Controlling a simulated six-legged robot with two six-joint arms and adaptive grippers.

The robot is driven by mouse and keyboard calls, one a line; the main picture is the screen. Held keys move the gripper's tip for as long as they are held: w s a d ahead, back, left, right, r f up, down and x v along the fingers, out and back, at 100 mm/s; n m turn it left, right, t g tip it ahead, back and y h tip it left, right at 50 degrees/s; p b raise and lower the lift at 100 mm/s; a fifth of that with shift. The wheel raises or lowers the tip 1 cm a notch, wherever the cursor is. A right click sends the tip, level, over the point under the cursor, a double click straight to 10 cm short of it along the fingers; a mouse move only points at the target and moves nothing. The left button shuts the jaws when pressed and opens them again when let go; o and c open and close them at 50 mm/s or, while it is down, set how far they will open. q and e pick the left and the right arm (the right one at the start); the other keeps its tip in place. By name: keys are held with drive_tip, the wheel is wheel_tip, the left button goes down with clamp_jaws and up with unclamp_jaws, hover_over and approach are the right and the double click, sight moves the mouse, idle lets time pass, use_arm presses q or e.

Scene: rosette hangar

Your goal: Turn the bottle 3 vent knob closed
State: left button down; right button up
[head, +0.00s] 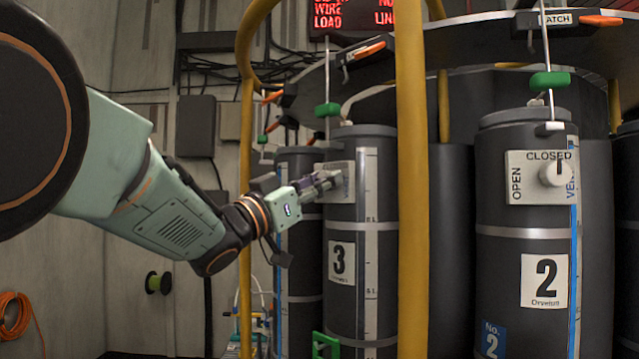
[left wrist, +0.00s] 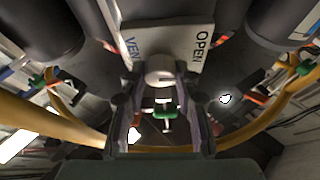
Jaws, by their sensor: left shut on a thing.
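Bottle 3 (head: 342,300) is a dark grey cylinder with a white "3" label (head: 341,262). Its vent plate (head: 341,168) is mostly hidden behind my left gripper (head: 328,182) in the head view. In the left wrist view the white plate (left wrist: 190,45) reads "VENT" and "OPEN" upside down. The round white vent knob (left wrist: 160,72) sits between the fingertips of my left gripper (left wrist: 160,84), which is shut on it. The knob's pointer is hidden, so I cannot tell its setting. My right gripper is not in view.
A yellow post (head: 411,200) stands just right of bottle 3. Bottle 2 (head: 500,262) stands farther right, its white knob (head: 555,174) showing below "CLOSED". A green handle (head: 327,110) hangs above bottle 3. An orange cable coil (head: 14,312) is at lower left.

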use_arm(q)
drive_tip(key=shift+w+a+r+m+g+p, duration=0.1)
drive_tip(key=shift+m+g+p, duration=0.45)
drive_tip(key=shift+m+g, duration=1.95)
drive_tip(key=shift+s+d+r+m+g+p, duration=0.1)
drive_tip(key=shift+m+g+p, duration=0.4)
drive_tip(key=shift+m, duration=4.15)
drive_tip(key=shift+w+a+m+g+p, duration=0.1)
drive_tip(key=shift+m+g+p, duration=0.9)
drive_tip(key=shift+m, duration=2.55)
drive_tip(key=shift+g+b, duration=0.35)
drive_tip(key=shift+g, duration=0.05)
drive_tip(key=c, duration=1)
unclamp_jaws()
drive_tip(key=v, duration=1.1)
drive_tip(key=shift+a+f, duration=0.2)
drive_tip(key=shift+a, duration=0.2)
